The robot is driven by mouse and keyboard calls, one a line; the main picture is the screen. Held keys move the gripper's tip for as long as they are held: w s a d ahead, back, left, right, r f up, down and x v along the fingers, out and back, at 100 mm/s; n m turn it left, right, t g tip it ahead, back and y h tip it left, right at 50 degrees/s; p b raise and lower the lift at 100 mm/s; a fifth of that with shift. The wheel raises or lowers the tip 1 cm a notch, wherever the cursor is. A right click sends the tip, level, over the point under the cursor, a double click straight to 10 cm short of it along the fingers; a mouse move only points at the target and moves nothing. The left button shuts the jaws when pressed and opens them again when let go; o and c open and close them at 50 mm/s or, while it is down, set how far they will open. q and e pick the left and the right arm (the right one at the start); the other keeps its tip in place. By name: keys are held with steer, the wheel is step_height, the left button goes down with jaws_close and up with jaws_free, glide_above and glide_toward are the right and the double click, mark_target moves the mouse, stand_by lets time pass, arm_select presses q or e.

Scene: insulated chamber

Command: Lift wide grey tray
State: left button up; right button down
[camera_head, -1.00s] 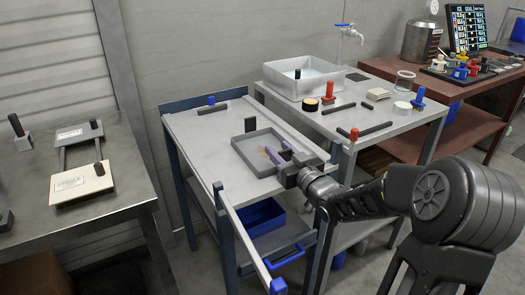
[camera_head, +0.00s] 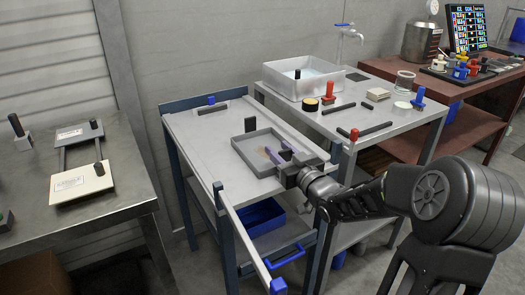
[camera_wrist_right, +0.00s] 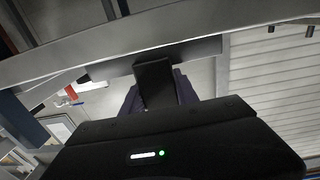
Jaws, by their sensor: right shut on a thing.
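The wide grey tray (camera_head: 241,153) is a shallow rectangular tray lying on the grey-topped table with blue legs (camera_head: 205,150) in the head view. A dark upright handle (camera_head: 250,124) stands at its far edge. My right gripper (camera_head: 280,157) reaches in from the right and is shut on the tray's near right side; its fingers partly cover that side. In the right wrist view, a dark upright block (camera_wrist_right: 155,82) stands between the purplish fingers, in front of a grey edge. My left gripper is not in view.
A blue bin (camera_head: 258,217) sits on the shelf below. To the right, another table holds a metal basin (camera_head: 303,80), a red-handled item (camera_head: 328,92) and dark bars. A steel bench (camera_head: 110,165) stands at left.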

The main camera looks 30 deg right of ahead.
steer(key=shift+r, duration=0.2)
step_height(320, 180, up, 7)
steer(key=p, duration=0.4)
steer(key=shift+p, duration=0.3)
stand_by(0.6)
